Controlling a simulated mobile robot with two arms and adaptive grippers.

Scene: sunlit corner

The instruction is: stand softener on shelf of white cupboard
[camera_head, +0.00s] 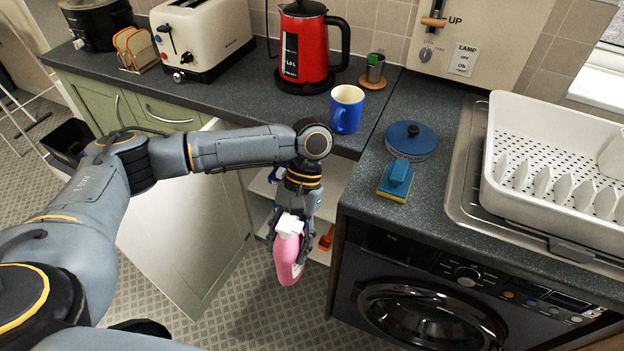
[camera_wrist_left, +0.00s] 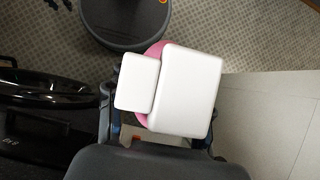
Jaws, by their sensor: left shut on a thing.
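The softener is a pink bottle (camera_head: 288,268) with a white cap; it hangs in front of the open white cupboard, roughly upright with a slight tilt. My left gripper (camera_head: 289,226) is shut on it near the top. In the left wrist view the white cap (camera_wrist_left: 187,90) fills the middle, with a little pink behind it. The cupboard's pale shelf (camera_head: 262,186) shows behind my arm, below the counter. Its white door (camera_head: 180,235) stands open to the left. Much of the interior is hidden by my arm and gripper. My right gripper is not in view.
An orange item (camera_head: 327,238) and something blue (camera_head: 273,175) are inside the cupboard. The washing machine (camera_head: 425,307) borders the opening on the right. A blue mug (camera_head: 347,110) stands near the counter edge above. Patterned floor lies clear below the bottle.

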